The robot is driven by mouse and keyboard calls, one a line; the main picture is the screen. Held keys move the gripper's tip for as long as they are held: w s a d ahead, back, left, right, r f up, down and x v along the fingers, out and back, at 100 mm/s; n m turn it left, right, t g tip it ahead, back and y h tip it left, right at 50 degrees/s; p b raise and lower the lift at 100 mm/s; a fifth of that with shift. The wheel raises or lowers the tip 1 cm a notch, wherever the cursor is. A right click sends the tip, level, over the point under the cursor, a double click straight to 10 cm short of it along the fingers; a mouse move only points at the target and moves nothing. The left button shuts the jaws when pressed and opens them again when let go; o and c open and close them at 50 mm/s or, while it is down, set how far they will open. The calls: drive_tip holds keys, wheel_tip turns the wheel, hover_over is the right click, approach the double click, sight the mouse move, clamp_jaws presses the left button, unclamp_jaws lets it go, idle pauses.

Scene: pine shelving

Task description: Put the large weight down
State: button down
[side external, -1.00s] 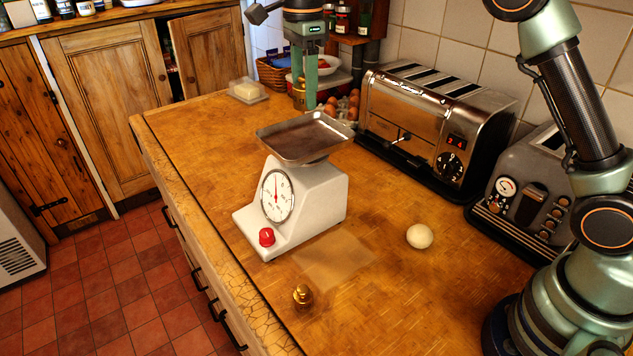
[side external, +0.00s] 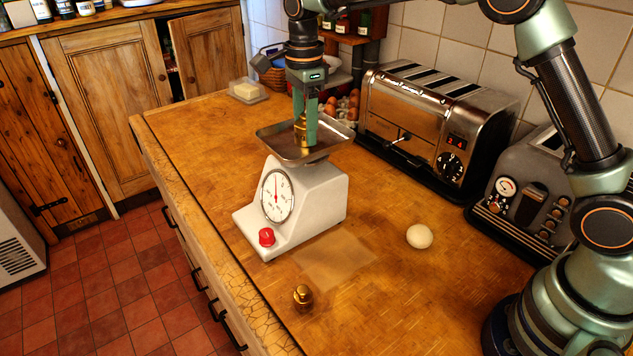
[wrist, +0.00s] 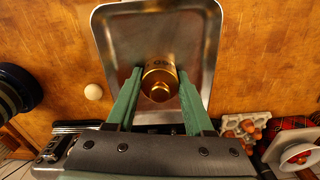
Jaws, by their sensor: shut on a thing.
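My gripper (side external: 308,125) is shut on the large brass weight (side external: 300,130), which is upright. In the wrist view, the large weight (wrist: 160,82) sits between the two green fingers of my gripper (wrist: 160,74), over the metal pan. The pan (side external: 335,143) tops a white kitchen scale (side external: 312,205) with a round dial and a red knob. The weight is at or just above the pan's surface; I cannot tell whether it touches. The pan (wrist: 115,35) holds nothing else that I see. A smaller brass weight (side external: 303,297) stands on the counter in front of the scale.
A chrome toaster (side external: 425,120) stands close to the right of the scale. An egg (side external: 420,236) lies on the wooden counter (side external: 400,300). Brown eggs in a carton (side external: 345,106) and a butter dish (side external: 248,91) are behind. The counter left of the scale is clear.

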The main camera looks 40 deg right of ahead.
drive_tip(key=shift+c, duration=1.4)
unclamp_jaws()
wheel_tip(320, 180, up, 12)
drive_tip(key=s+d+r+n+t, duration=0.1)
drive_tip(key=s+d+r+n, duration=0.2)
drive_tip(key=s+n, duration=0.15)
drive_tip(key=s+d+f+n+t, duration=0.2)
drive_tip(key=s+d+f+n, duration=0.1)
drive_tip(key=s+n, duration=0.4)
drive_tip(key=s+d+f+n+t, duration=0.2)
drive_tip(key=s+d+f+n, duration=0.1)
drive_tip(key=s+f+n, duration=0.3)
drive_tip(key=shift+s+d+f+n+t, duration=0.25)
drive_tip(key=shift+s+n, duration=1)
drive_tip(key=shift+s, duration=0.8)
drive_tip(key=shift+r, duration=0.1)
